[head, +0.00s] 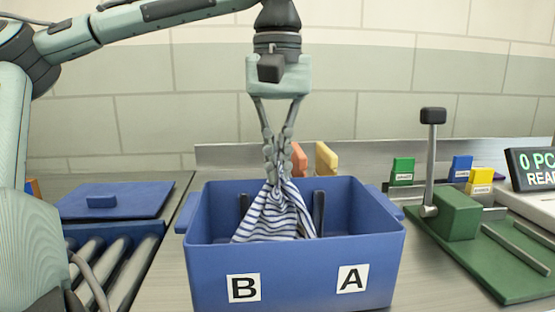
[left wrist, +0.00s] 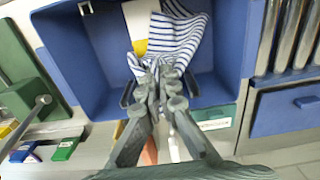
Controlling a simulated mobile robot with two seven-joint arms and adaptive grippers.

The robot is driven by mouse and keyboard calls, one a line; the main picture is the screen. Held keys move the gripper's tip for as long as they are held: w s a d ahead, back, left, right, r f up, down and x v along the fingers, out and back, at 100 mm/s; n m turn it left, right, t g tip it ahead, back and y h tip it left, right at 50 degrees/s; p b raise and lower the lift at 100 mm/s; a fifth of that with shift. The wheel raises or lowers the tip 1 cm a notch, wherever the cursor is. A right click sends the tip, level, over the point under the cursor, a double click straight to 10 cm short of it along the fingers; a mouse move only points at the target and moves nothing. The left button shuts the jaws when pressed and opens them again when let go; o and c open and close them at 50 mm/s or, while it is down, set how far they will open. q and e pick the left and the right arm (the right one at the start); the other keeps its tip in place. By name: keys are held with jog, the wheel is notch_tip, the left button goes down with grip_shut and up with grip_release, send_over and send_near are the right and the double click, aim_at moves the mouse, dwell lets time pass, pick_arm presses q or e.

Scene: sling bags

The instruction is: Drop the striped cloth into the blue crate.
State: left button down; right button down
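The blue crate (head: 300,280) stands on the counter in the middle of the head view, with labels B and A on its front. My left gripper (head: 277,165) points down over the crate, its fingers closed on the top of the striped cloth (head: 273,217). The cloth is white with dark blue stripes and hangs down inside the crate's walls. In the left wrist view the cloth (left wrist: 178,35) spreads from the fingertips (left wrist: 160,75) across the crate (left wrist: 85,60). Whether the cloth touches the crate floor is hard to tell. My right gripper is not in view.
A green lever device (head: 455,215) stands right of the crate, with coloured tabs and a display (head: 533,168) behind it. A blue lid (head: 115,201) and metal rollers (head: 115,270) lie to the left. Orange (head: 299,160) and yellow (head: 326,158) pieces stand behind the crate.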

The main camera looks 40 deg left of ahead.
pick_arm(q)
jog(key=shift+c, duration=2)
grip_release()
jog(key=shift+r, duration=0.1)
jog(key=shift+r, duration=2.7)
notch_tip(320, 180, up, 12)
jog(key=shift+f, duration=0.1)
notch_tip(320, 180, down, 15)
